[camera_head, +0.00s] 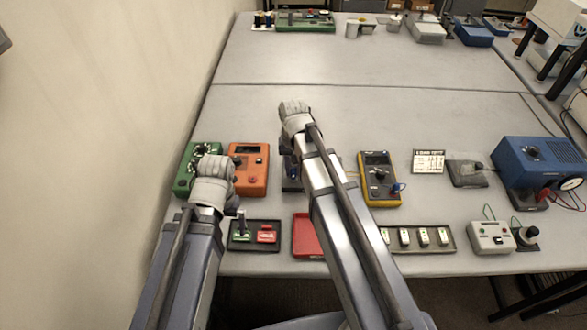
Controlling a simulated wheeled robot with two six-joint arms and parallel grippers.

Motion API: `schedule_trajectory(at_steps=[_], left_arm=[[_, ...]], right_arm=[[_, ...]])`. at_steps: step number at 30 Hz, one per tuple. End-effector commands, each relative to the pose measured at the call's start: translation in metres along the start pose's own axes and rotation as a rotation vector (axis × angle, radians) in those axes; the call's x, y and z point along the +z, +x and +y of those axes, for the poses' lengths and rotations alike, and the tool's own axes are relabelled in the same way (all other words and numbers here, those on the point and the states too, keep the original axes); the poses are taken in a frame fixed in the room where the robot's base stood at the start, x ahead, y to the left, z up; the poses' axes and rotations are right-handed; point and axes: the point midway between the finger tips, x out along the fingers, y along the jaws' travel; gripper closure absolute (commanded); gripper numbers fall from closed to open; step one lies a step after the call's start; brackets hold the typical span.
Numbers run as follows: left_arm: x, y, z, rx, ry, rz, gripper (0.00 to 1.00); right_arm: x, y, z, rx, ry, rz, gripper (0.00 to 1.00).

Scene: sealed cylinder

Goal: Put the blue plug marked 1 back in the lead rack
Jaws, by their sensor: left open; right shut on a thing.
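My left gripper (213,180) is open, in front of the green box and left of the orange meter. No object shows in it. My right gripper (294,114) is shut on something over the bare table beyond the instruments. What it holds is hidden by the gripper, so I cannot tell whether it is the plug marked 1. A small blue plug (397,188) shows at the yellow multimeter (378,172); no mark on it is legible. A dark item with a blue part (291,172) is mostly hidden behind my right arm. I cannot clearly identify the lead rack.
A green box (187,178) and an orange meter (249,162) stand at left. A dark tray (233,249), a red tray (306,240) and a tray with several white pieces (450,249) line the front edge. A blue box (530,168) stands right. The table's middle is clear.

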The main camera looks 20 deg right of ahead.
Motion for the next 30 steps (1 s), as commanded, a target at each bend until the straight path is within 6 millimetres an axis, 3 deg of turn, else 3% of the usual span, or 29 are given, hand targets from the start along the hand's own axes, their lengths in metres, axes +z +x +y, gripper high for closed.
schedule_trajectory(at_steps=[25, 26, 30], left_arm=[[-0.0004, 0.0075, 0.0007, 0.0, 0.0, 0.0, 0.0], [-0.0004, 0.0062, 0.0006, 0.0, 0.0, 0.0, 0.0], [-0.0004, 0.006, 0.0006, 0.0, 0.0, 0.0, 0.0]], right_arm=[[0.0, 0.0075, 0.0, 0.0, 0.0, 0.0, 1.0], [0.0, 0.0063, 0.0, 0.0, 0.0, 0.0, 0.69], [0.0, 0.006, 0.0, 0.0, 0.0, 0.0, 0.54]])
